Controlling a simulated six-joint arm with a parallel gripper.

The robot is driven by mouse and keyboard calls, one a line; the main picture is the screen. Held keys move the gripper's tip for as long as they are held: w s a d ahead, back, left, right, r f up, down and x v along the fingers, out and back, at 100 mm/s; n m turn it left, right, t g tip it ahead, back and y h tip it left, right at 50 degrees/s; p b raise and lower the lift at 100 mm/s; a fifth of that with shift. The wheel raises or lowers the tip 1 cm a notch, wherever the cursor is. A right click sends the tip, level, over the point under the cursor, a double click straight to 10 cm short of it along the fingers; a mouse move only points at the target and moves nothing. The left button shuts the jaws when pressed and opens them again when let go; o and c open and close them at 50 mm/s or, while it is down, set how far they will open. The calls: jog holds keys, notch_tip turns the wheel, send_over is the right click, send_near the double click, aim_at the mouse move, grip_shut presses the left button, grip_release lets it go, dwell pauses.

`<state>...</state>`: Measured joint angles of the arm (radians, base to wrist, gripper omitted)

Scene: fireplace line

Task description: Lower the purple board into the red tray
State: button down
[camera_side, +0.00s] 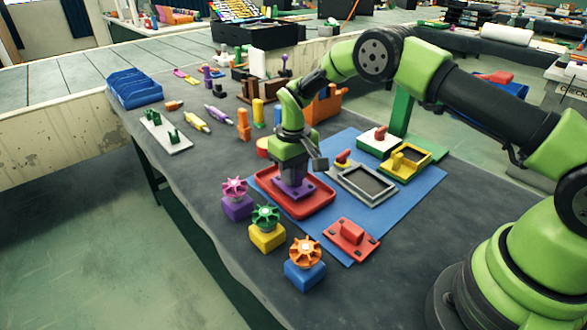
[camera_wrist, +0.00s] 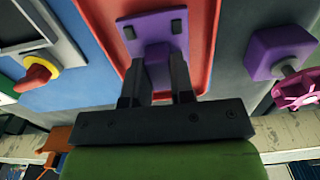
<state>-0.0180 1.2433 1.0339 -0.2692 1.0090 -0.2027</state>
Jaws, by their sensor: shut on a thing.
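The purple board (camera_side: 293,188) is a small plate with a raised block and dark marks at its corners. My gripper (camera_side: 291,172) points down over the red tray (camera_side: 318,204) and is shut on the block of the board. In the wrist view the two dark fingers of my gripper (camera_wrist: 158,85) grasp the purple block, and the board (camera_wrist: 152,30) shows within the outline of the red tray (camera_wrist: 207,45). I cannot tell whether the board touches the tray floor. My gripper hides the board's far side in the side view.
The tray lies on a blue mat (camera_side: 412,200). Purple (camera_side: 237,207), yellow (camera_side: 267,236) and blue (camera_side: 304,274) blocks with coloured wheels stand along the front.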

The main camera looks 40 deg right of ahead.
jog(key=shift+f, duration=0.4)
jog(key=c, duration=0.9)
grip_release()
notch_tip(320, 180, up, 11)
dwell(0.3)
